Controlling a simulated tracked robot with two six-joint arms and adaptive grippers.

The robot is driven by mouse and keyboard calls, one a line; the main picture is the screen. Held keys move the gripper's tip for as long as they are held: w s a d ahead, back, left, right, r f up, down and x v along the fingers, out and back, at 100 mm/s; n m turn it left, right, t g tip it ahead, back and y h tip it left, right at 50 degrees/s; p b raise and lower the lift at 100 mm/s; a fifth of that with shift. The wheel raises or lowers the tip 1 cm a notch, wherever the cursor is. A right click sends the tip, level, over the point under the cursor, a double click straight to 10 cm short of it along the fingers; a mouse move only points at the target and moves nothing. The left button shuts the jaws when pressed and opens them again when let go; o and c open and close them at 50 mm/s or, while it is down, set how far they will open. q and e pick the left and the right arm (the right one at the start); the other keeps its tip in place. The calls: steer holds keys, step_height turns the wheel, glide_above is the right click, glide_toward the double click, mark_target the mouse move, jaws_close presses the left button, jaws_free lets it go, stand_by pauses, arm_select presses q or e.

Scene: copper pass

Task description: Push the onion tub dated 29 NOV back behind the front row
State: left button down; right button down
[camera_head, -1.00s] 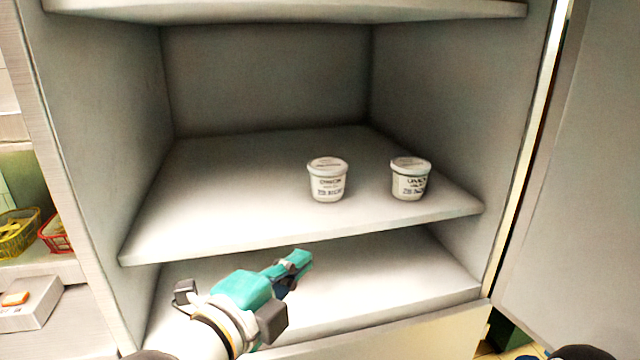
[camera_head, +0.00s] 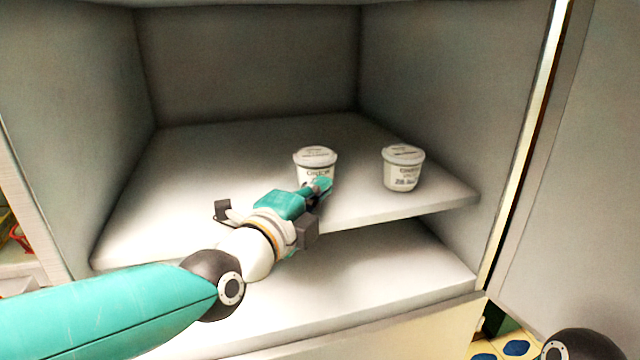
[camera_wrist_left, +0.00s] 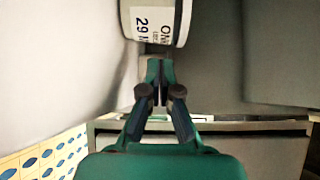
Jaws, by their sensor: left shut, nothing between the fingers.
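The left white onion tub (camera_head: 315,158) stands upright on the upper shelf (camera_head: 200,190). In the left wrist view this tub (camera_wrist_left: 152,22) shows its label side-on, with "29 N" readable and the rest cut off. My left gripper (camera_head: 322,186) is shut and empty, its fingertips at the front of this tub and hiding part of its label. In the left wrist view the closed fingertips (camera_wrist_left: 160,66) are just short of the tub or touching it; I cannot tell which. A second white tub (camera_head: 403,170) stands to the right, its date too blurred to read. My right gripper is out of view.
The shelf behind both tubs is bare up to the back wall (camera_head: 245,65). A side wall (camera_head: 440,90) stands right of the second tub. A lower shelf (camera_head: 400,275) lies below, and an open door (camera_head: 585,170) stands at the right.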

mark_target(315, 171)
arm_select(q)
steer(key=shift+w+a, duration=0.2)
steer(key=shift+w, duration=0.35)
steer(key=shift+w+a, duration=0.2)
steer(key=shift+w, duration=0.35)
steer(key=shift+f, duration=0.1)
